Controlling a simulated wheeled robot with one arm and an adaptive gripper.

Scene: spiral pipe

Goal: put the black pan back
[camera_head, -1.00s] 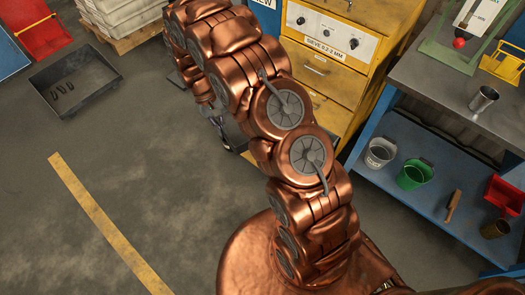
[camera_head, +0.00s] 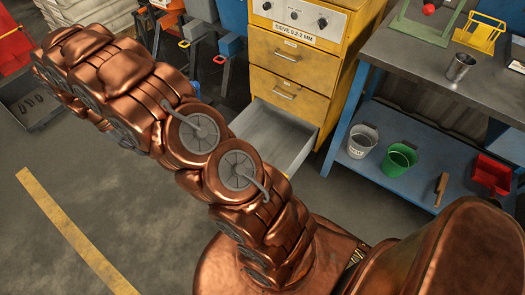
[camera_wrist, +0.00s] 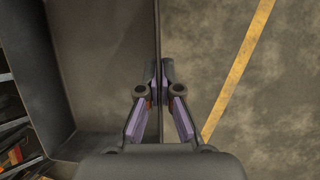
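In the wrist view a dark, shallow black pan (camera_wrist: 105,65) fills the left half. Its visible inside is empty and its far end is out of frame. My gripper (camera_wrist: 161,75) has one finger on each side of the pan's right wall, with the tips closed in against it. In the head view my arm reaches to the upper left and hides the gripper.
A yellow cabinet (camera_head: 295,50) has its grey bottom drawer (camera_head: 275,135) pulled out, its visible part empty. A blue bench (camera_head: 410,190) with buckets stands at right. Tool stands (camera_head: 212,45) are behind my arm. Floor with a yellow line (camera_head: 65,230) is clear at lower left.

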